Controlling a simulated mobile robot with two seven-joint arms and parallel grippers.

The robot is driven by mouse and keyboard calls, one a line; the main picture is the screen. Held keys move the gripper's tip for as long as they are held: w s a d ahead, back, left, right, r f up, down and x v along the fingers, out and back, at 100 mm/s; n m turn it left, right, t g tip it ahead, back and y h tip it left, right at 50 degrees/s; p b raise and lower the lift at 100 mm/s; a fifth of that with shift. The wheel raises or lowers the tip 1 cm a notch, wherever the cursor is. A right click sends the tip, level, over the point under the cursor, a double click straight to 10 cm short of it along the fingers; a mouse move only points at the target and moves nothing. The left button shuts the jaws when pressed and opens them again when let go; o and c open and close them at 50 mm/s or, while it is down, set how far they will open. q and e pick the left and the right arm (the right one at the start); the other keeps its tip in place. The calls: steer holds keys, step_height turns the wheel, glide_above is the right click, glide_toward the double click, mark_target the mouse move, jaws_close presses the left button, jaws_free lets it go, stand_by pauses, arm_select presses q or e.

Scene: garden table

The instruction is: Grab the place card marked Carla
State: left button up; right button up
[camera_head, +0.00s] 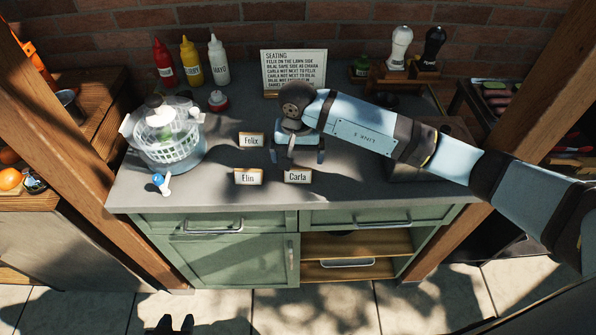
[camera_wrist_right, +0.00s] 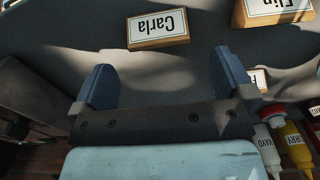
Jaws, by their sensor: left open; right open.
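In the right wrist view the Carla card (camera_wrist_right: 158,28) appears upside down, beyond and between the fingertips. My right gripper (camera_head: 297,160) is open and empty, with its blue fingers just behind the Carla card and apart from it; it also shows in the wrist view (camera_wrist_right: 163,65). My left gripper (camera_head: 176,325) shows only as two dark fingertips at the bottom edge, away from the counter, open with nothing visible between them.
A seating sign (camera_head: 294,70) stands at the back. A salad spinner (camera_head: 167,133) is at the left, with sauce bottles (camera_head: 190,62) behind it. A blue-topped utensil (camera_head: 161,182) lies near the front left edge. The counter right of the Carla card looks clear near the front.

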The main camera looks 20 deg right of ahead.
mark_target(298, 169)
steer(key=f, duration=0.1)
steer(key=f+p, duration=0.1)
steer(key=f, duration=0.2)
steer(key=shift+s, duration=0.25)
steer(key=shift+f, duration=0.65)
steer(key=c, duration=0.9)
